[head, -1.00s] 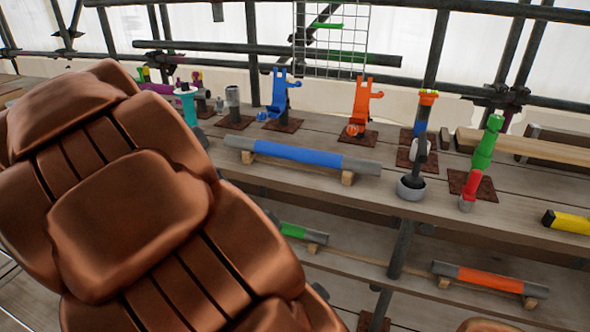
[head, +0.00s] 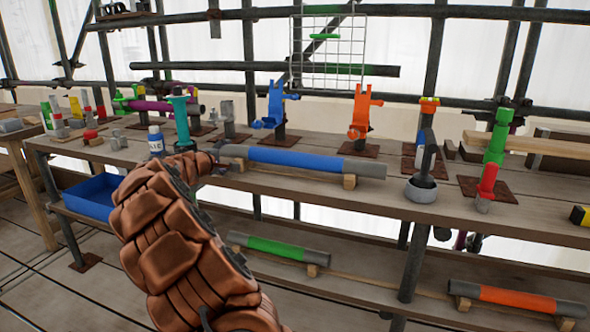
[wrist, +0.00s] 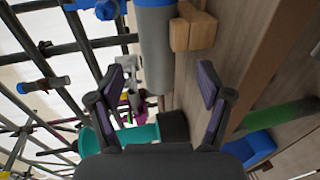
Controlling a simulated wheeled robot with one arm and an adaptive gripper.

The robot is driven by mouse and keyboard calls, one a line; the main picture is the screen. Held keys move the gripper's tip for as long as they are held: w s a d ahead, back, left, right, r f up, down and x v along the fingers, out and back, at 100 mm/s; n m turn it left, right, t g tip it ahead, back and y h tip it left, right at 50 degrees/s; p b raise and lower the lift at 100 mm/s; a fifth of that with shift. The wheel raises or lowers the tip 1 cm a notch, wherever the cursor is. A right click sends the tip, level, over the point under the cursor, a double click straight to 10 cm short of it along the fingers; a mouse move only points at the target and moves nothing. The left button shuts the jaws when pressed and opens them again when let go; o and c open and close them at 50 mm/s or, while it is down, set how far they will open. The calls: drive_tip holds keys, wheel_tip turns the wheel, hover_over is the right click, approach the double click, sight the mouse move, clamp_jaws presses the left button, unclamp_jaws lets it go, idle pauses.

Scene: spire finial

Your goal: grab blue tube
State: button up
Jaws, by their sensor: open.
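The blue tube (head: 310,158) has a blue middle and grey ends and lies level on two small wooden blocks on the upper shelf. In the wrist view its grey end (wrist: 157,60) points toward me, with blue at the top edge. My gripper (wrist: 161,82) is open and empty; the tube's grey end lies ahead, in line with the gap between the fingers. I cannot tell whether the fingers overlap it in depth. In the head view my copper arm hides most of the gripper near the tube's left end.
A wooden support block (wrist: 193,27) sits close beside the tube. Blue (head: 275,105) and orange (head: 361,115) stands are behind it. A teal stand (head: 181,118) and bottle (head: 156,142) stand left. Green (head: 276,248) and orange (head: 517,299) tubes lie on the lower shelf. A blue bin (head: 92,197) is at left.

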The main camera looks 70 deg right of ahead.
sight(232, 152)
drive_tip(key=shift+x, duration=0.9)
drive_tip(key=shift+w+x, duration=0.15)
drive_tip(key=shift+x, duration=1)
drive_tip(key=shift+w+x, duration=0.15)
drive_tip(key=shift+x, duration=0.95)
drive_tip(key=shift+w+d, duration=0.1)
drive_tip(key=shift+d, duration=0.6)
clamp_jaws()
